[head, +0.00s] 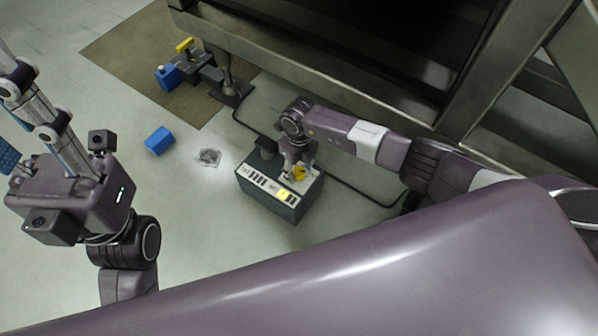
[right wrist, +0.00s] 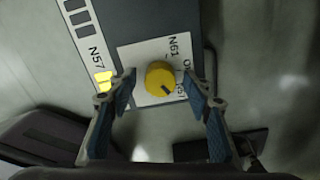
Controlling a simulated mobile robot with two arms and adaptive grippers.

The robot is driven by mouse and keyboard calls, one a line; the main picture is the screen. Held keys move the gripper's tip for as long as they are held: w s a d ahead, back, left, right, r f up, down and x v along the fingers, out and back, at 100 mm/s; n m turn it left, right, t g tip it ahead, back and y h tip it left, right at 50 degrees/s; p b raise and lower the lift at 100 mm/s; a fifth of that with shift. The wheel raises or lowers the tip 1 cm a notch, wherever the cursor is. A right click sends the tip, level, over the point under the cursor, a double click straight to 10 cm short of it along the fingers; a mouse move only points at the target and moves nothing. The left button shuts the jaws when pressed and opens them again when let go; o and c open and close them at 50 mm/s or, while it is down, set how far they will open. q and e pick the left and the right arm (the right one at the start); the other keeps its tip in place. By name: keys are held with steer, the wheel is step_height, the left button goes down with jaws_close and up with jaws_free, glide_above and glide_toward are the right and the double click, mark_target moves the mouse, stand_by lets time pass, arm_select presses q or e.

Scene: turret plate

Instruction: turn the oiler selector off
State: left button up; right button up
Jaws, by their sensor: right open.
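The oiler selector is a round yellow knob (right wrist: 160,78) on a white label plate (right wrist: 128,58), on top of a dark grey control box (head: 270,203). A dark mark on the knob points to the lower right in the right wrist view. The lettering beside it is partly hidden. My right gripper (right wrist: 159,84) is open, its blue-padded fingers on either side of the knob with gaps. In the head view the knob (head: 299,173) shows below the right gripper (head: 294,170). My left gripper (head: 22,118) is at the left, away from the box, partly cut off by the frame edge.
Lit yellow buttons (head: 284,194) sit on the box front strip. A blue block (head: 158,141) and a grey crumpled patch (head: 208,157) lie on the floor. A blue-and-yellow device (head: 183,65) stands on a brown mat (head: 130,65). Dark cables run by the box.

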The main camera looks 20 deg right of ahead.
steer(key=shift+f, duration=0.1)
steer(key=c, duration=1.1)
steer(key=shift+c, duration=0.2)
steer(key=shift+n, duration=0.3)
steer(key=n, duration=0.5)
steer(key=shift+b, duration=0.3)
steer(key=n+b, duration=0.1)
steer(key=n, duration=0.5)
steer(key=o, duration=1.1)
